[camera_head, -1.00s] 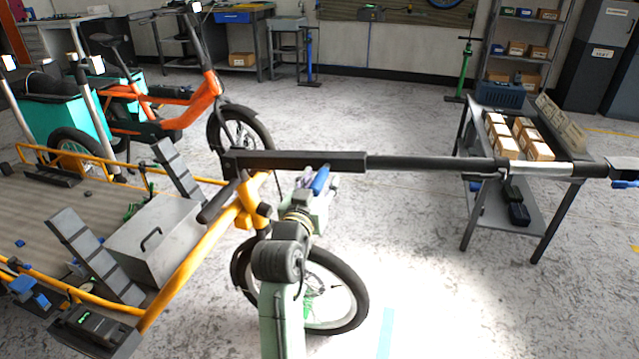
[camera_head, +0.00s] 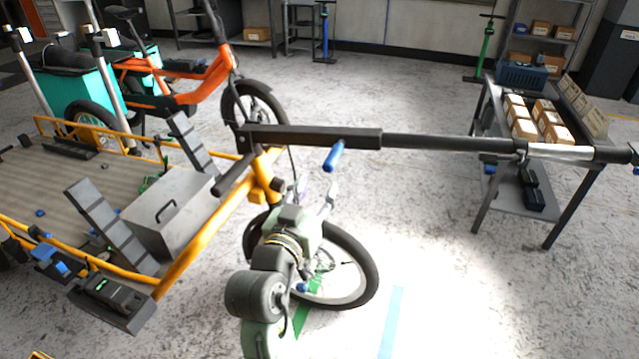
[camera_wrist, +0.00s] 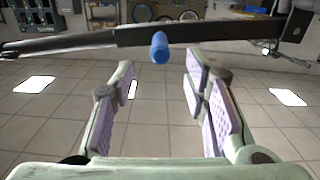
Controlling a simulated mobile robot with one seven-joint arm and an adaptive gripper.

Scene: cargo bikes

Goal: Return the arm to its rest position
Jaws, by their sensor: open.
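My gripper (camera_wrist: 160,105) is open in the wrist view. Its two pale green fingers with lilac pads stand apart, with only floor tiles between them. In the head view my gripper (camera_head: 318,195) is partly hidden behind my wrist, in front of the yellow cargo bike's front wheel. A blue handle (camera_head: 334,156) hangs below the long dark bar (camera_head: 310,137). The handle also shows in the wrist view (camera_wrist: 160,47), beyond the fingertips and apart from them. My arm (camera_head: 260,300) rises from the bottom of the head view.
The dark bar spans from the yellow bike (camera_head: 205,240) to the right edge. A grey cart (camera_head: 480,125) with small boxes stands at right. A grey metal box (camera_head: 180,235) sits on the bike's bed. An orange bike (camera_head: 180,90) stands behind. Floor at front right is clear.

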